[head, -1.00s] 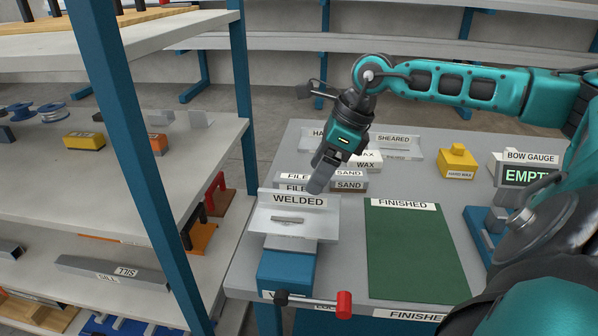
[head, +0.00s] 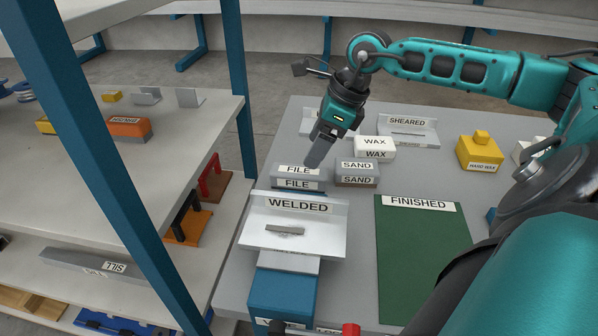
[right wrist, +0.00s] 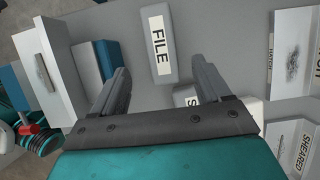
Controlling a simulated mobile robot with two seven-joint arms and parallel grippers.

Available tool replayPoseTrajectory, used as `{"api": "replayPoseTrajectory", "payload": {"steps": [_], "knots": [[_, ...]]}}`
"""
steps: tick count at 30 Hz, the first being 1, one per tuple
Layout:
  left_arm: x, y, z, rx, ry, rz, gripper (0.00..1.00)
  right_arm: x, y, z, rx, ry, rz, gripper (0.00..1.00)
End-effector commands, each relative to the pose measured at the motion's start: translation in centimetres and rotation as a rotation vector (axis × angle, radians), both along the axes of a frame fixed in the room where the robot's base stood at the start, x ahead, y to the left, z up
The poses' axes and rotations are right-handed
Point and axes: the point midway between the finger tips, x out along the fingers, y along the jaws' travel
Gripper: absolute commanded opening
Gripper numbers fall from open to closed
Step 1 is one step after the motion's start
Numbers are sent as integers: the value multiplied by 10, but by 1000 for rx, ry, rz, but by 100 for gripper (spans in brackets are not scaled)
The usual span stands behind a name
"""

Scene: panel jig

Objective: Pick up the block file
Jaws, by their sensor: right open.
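The block file (head: 298,178) is a grey block with white FILE labels, lying on the grey table behind the WELDED tray. In the right wrist view the block file (right wrist: 160,47) lies beyond and between the two fingers, apart from them. My right gripper (head: 318,160) points down just above the block file's far side in the head view. In the right wrist view my right gripper (right wrist: 157,82) is open with nothing between its fingers. My left gripper is not in view.
The WELDED tray (head: 320,240) stands in front. The green FINISHED mat (head: 425,260) is at right. A shelf post (head: 115,160) rises at left.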

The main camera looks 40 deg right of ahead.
Motion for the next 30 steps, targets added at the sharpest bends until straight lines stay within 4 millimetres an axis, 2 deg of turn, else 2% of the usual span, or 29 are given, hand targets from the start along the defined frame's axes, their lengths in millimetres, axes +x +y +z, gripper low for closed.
{"api": "replayPoseTrajectory", "payload": {"steps": [3,11,21,30], "knots": [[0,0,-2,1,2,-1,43,6,6,-19,3,-1,1,77],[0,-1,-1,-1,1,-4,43,13,10,-37,1,-1,0,77],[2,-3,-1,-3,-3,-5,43,28,21,-77,2,-1,0,77],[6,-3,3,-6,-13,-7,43,29,22,-80,-1,-1,1,77]]}}
